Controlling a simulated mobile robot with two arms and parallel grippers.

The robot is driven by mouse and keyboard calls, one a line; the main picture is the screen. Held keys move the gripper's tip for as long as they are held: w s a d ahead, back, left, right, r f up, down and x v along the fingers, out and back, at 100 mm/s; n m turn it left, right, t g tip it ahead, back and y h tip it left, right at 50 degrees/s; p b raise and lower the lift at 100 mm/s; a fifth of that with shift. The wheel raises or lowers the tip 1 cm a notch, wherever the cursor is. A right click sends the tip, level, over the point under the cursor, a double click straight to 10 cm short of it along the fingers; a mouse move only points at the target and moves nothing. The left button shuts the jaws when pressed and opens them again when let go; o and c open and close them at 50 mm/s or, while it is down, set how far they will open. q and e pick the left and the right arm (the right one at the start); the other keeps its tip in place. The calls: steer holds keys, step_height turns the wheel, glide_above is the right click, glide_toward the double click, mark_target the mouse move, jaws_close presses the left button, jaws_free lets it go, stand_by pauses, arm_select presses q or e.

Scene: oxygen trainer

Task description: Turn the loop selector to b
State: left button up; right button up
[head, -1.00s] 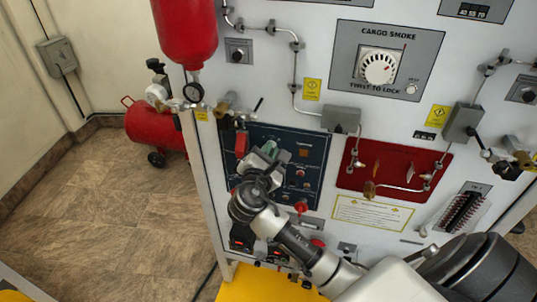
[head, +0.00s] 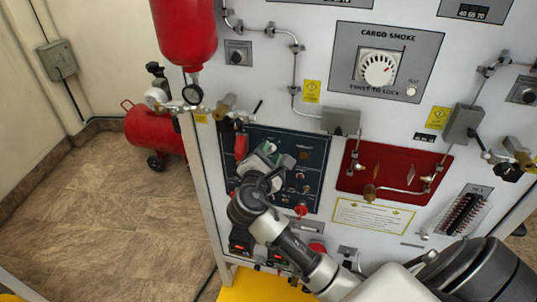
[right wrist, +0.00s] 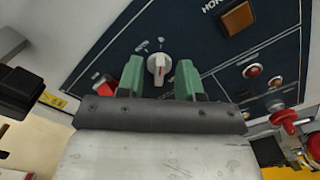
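The small lettering around the knob is too blurred to read. In the head view my right gripper (head: 264,152) is in front of the left part of the dark blue panel (head: 310,147) and hides the knob. My left gripper is not in view.
An orange square button (right wrist: 238,17), round indicators and a red knob (right wrist: 285,117) are right of the gripper. A red panel (head: 400,170) with pipework is farther right. A red tank (head: 185,30) hangs at upper left.

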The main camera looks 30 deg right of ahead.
steer(key=shift+s+a+f, duration=0.1)
steer(key=shift+s+a, duration=0.15)
steer(key=shift+a, duration=0.05)
steer(key=b+v, duration=0.3)
steer(key=v, duration=0.7)
